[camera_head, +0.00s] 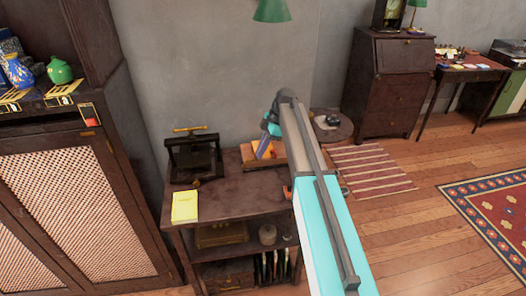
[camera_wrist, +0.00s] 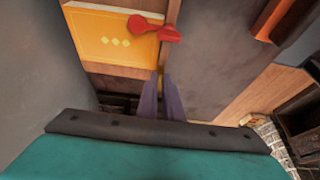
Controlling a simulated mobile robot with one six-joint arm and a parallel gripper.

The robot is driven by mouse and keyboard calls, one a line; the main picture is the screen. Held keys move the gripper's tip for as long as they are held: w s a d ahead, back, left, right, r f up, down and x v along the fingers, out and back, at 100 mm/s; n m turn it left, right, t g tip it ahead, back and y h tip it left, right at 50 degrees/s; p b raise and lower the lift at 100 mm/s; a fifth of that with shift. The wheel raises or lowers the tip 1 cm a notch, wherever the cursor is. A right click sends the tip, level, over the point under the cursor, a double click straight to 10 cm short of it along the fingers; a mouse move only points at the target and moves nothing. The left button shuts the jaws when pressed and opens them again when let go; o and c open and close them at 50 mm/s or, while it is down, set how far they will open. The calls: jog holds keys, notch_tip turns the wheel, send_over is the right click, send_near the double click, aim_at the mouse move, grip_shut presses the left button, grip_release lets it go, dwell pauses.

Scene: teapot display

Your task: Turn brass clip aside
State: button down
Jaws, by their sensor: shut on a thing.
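My gripper (camera_wrist: 161,98) has its two purple fingers close together in the wrist view, shut on a small brass-coloured piece (camera_wrist: 161,76), apparently the brass clip. It is mostly hidden between the fingertips. Beside it is a yellow-orange panel (camera_wrist: 95,38) with pale diamonds. A red lever-like piece (camera_wrist: 150,28) crosses the panel's right edge, apart from the fingers. In the head view my gripper (camera_head: 263,153) reaches down at the orange panel (camera_head: 267,147) in a wooden stand (camera_head: 281,155); the clip cannot be made out there.
The stand is on a dark wooden shelf unit (camera_head: 235,192) with a dark press-like device (camera_head: 194,158) and a yellow booklet (camera_head: 185,207). A round stool (camera_head: 340,132) stands behind my arm. A tall cabinet (camera_head: 75,205) is at left.

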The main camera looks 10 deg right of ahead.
jog(key=c, duration=1.9)
grip_release()
jog(key=shift+r, duration=0.15)
jog(key=b+v, duration=0.2)
jog(key=v, duration=1.1)
jog(key=shift+d+r, duration=0.1)
jog(key=shift+r, duration=0.15)
